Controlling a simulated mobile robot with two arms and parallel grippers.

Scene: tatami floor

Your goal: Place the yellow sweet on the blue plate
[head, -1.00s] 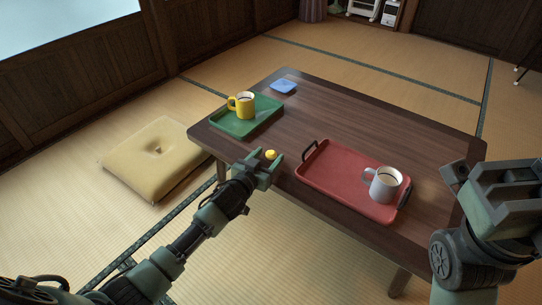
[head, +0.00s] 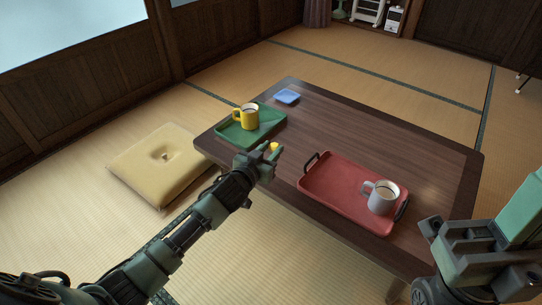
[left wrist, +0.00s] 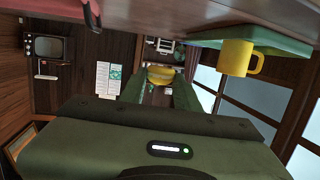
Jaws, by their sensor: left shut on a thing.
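The yellow sweet (head: 274,147) is between the fingers of my left gripper (head: 271,151), which is shut on it near the left long edge of the dark table. The left wrist view also shows the sweet (left wrist: 160,76) between the two green fingers (left wrist: 159,88). The small blue plate (head: 287,97) lies on the far left part of the table, beyond the green tray, with nothing visible on it. My right gripper (head: 455,240) is at the right edge of the head view; its jaw state is unclear.
On the table (head: 350,130), a green tray (head: 271,124) holds a yellow mug (head: 245,117). The table's far middle is clear. A cushion (head: 160,165) lies on the floor at left.

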